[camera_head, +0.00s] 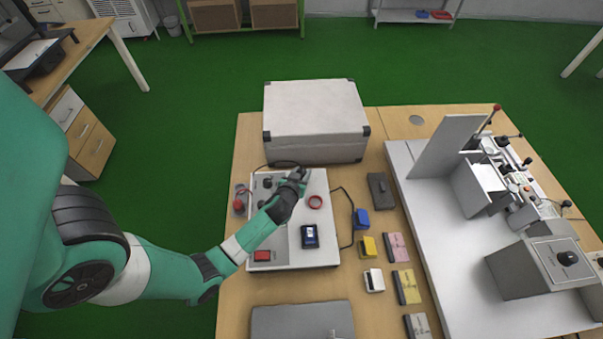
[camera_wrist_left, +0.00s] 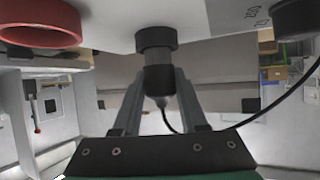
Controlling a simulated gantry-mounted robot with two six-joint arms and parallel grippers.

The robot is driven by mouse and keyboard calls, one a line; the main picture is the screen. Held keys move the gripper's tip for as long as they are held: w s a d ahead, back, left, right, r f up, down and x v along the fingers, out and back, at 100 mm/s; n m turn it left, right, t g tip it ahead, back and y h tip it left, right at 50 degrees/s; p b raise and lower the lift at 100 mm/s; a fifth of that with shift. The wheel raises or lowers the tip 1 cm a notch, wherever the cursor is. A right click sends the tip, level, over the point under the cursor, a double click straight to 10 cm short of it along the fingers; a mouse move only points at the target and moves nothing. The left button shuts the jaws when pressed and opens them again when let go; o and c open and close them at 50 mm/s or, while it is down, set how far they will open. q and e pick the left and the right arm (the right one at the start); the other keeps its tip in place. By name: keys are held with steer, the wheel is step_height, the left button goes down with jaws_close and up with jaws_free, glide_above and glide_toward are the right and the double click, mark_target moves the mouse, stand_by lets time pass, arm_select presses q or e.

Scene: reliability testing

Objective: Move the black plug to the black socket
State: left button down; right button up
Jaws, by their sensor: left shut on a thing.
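My left gripper (camera_head: 300,176) is over the upper right part of the white test panel (camera_head: 285,257). In the left wrist view its two fingers (camera_wrist_left: 160,85) are shut on the black plug (camera_wrist_left: 159,80), with a thin cable trailing from its end. The plug is in line with a black round fitting (camera_wrist_left: 156,38), apparently the black socket, on the white panel face. They look touching; how deep the plug sits cannot be told. In the head view the gripper hides the plug and this fitting. My right gripper is not in view.
A red ring (camera_head: 315,202) is close beside the gripper; another black round part (camera_wrist_left: 297,18) shows in the wrist view. A grey case (camera_head: 316,115) stands behind the panel. A blue block (camera_head: 361,218) and several small boxes lie to the right.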

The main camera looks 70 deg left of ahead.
arm_select(q)
steer(key=shift+f+b, duration=0.6)
steer(key=shift+b, duration=0.05)
steer(key=c, duration=0.7)
jaws_free()
steer(key=shift+s+d+r+p, duration=0.25)
steer(key=shift+d+r+p, duration=0.1)
steer(key=shift+d+p, duration=0.1)
steer(key=p+v, duration=0.2)
steer(key=v, duration=0.2)
steer(key=shift+p+v, duration=0.9)
steer(key=shift+v, duration=2)
steer(key=shift+f, duration=0.1)
